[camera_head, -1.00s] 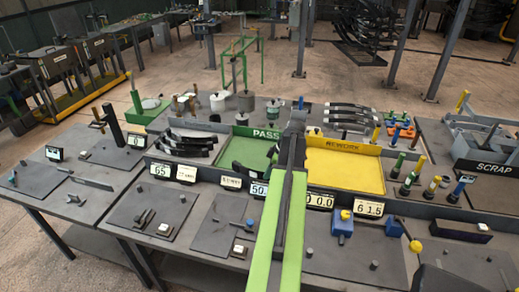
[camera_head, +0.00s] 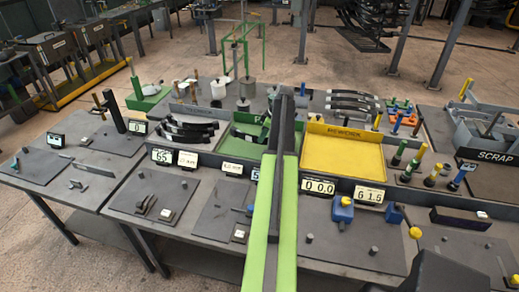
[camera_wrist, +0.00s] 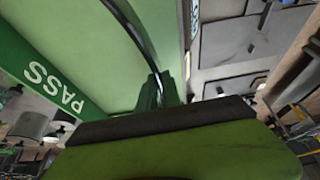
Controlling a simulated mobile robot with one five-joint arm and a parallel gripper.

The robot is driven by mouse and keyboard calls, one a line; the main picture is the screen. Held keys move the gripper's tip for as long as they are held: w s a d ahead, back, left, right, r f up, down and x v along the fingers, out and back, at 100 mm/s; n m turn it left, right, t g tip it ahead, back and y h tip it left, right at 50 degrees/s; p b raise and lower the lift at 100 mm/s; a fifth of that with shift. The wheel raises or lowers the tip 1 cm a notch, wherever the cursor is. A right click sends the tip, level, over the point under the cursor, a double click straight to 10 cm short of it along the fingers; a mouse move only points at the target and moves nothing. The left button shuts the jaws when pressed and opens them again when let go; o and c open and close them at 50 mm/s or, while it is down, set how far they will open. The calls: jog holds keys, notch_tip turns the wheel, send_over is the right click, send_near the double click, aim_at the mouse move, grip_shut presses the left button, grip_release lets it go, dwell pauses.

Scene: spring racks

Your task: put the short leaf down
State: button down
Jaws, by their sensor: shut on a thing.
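The short leaf (camera_wrist: 138,35) is a thin, dark, curved strip in the wrist view, running from the top edge down to my gripper (camera_wrist: 158,85). My gripper is shut on its near end. The leaf lies over the green floor of the PASS tray (camera_wrist: 102,75); I cannot tell whether it touches it. In the head view my green and dark arm covers the right part of the PASS tray (camera_head: 232,149) and hides the fingertips. A dark strip (camera_head: 246,136) shows in that tray left of my arm; I cannot tell whether it is the held leaf.
The yellow REWORK tray (camera_head: 343,156) is right of my arm, with an empty floor. Dark leaves lie on a rack (camera_head: 188,132) to the left and another (camera_head: 352,103) behind REWORK. Colored-handled tools (camera_head: 413,163) stand to the right, beside the SCRAP bin (camera_head: 486,158).

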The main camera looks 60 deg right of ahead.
jog(key=shift+w+d+f, duration=0.3)
jog(key=shift+w+f, duration=0.05)
jog(key=shift+w, duration=0.2)
jog(key=shift+w+d+f, duration=0.25)
jog(key=shift+w+f, duration=0.1)
jog(key=shift+w, duration=0.15)
notch_tip(320, 180, down, 4)
jog(key=b, duration=0.4)
jog(key=shift+f+b, duration=0.15)
jog(key=shift+b, duration=0.2)
jog(key=shift+r, duration=0.25)
jog(key=c, duration=1.9)
grip_release()
jog(key=shift+f, duration=0.2)
jog(key=shift+c, duration=0.2)
jog(key=o, duration=0.4)
jog(key=shift+r, duration=0.1)
jog(key=p+v, duration=1.1)
jog(key=v, duration=0.1)
jog(key=shift+s, duration=0.1)
